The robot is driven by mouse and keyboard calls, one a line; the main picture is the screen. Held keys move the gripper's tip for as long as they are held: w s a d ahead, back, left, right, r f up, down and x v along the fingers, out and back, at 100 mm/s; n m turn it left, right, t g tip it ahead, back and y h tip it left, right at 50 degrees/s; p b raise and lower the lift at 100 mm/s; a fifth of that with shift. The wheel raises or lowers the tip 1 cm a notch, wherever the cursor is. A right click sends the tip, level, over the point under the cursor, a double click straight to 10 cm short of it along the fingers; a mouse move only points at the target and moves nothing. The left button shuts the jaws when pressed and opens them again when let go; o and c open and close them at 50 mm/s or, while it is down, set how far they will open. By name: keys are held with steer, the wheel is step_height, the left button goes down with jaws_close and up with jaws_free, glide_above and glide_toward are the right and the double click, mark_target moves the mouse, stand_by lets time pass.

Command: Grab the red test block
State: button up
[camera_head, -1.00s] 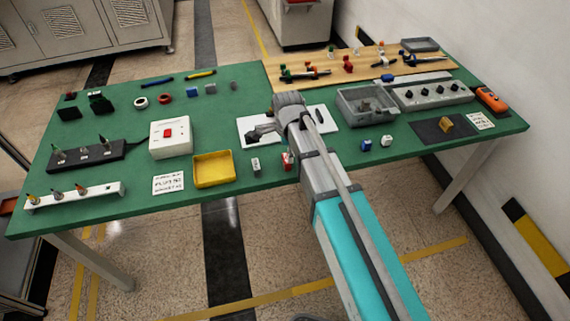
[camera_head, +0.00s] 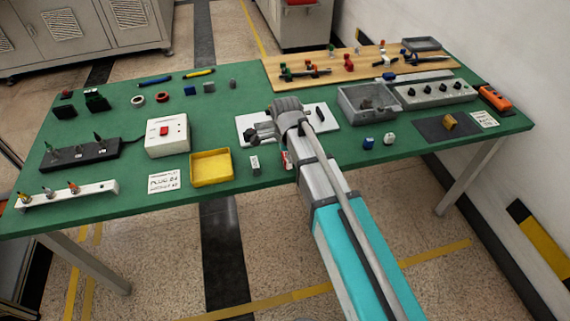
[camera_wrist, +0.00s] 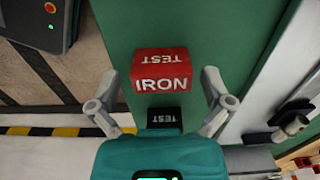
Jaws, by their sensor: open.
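The red test block (camera_wrist: 160,76), with white "TEST" and "IRON" lettering, sits on the green table in the wrist view. My gripper (camera_wrist: 161,84) is open, with one grey finger on each side of the block. A gap shows between each finger and the block, and I cannot tell the height difference. In the head view only a sliver of the red block (camera_head: 286,160) shows beside my arm, near the table's front edge. My fingers are not clearly visible there.
A dark block marked "TEST" (camera_wrist: 164,116) lies close to the red one in the wrist view. A white sheet (camera_head: 320,119) lies behind. A yellow tray (camera_head: 212,181) and a white switch box (camera_head: 167,147) stand left; a grey bin (camera_head: 352,108) stands right.

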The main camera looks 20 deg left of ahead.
steer(key=shift+f+b, duration=0.4)
steer(key=shift+f, duration=0.3)
steer(key=c, duration=1.3)
